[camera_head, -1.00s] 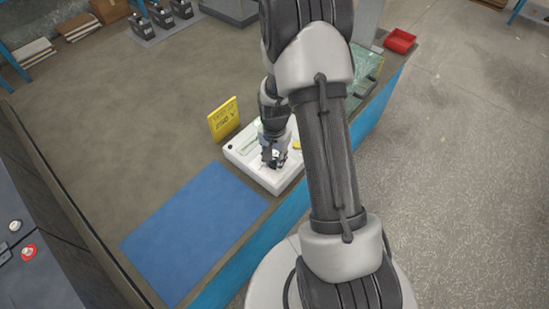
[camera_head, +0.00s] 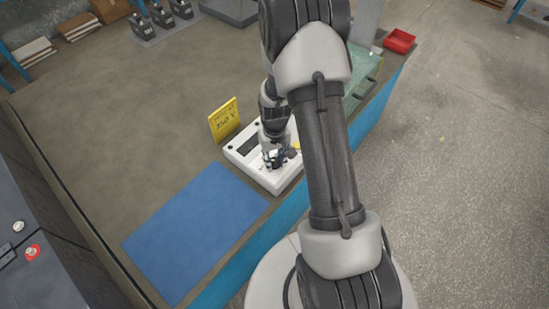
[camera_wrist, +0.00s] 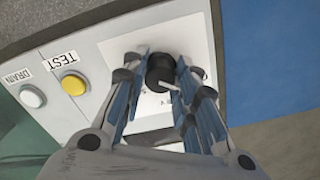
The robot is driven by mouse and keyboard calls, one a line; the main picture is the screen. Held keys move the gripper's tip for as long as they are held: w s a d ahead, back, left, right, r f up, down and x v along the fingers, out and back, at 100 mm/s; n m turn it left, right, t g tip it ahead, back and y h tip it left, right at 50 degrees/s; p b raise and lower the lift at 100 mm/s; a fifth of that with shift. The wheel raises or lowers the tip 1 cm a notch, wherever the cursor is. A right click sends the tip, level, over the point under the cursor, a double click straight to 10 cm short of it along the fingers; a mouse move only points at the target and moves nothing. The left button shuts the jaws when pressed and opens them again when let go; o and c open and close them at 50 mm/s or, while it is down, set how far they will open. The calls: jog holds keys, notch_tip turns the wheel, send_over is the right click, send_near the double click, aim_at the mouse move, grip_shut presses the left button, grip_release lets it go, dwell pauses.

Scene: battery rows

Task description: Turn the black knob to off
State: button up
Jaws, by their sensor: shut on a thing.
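The black knob (camera_wrist: 160,70) sits on a pale plate on the white device (camera_wrist: 110,40), with a light pointer mark on it in the wrist view. My gripper (camera_wrist: 158,82) has its blue-grey fingers closed on the knob from both sides. In the head view my gripper (camera_head: 273,158) is down on top of the white device (camera_head: 240,155), and the knob is hidden there. The knob's labels are mostly hidden or too small to read.
A yellow TEST button (camera_wrist: 73,85) and a white DRAIN button (camera_wrist: 31,97) lie beside the knob. A yellow sign reading 250 V (camera_head: 224,120) stands behind the device. A blue mat (camera_head: 190,230) lies in front, and a red bin (camera_head: 399,41) is farther back.

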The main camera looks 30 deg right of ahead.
aim_at(274, 160)
jog(key=shift+n, duration=1)
jog(key=o, duration=1.1)
notch_tip(274, 160, up, 12)
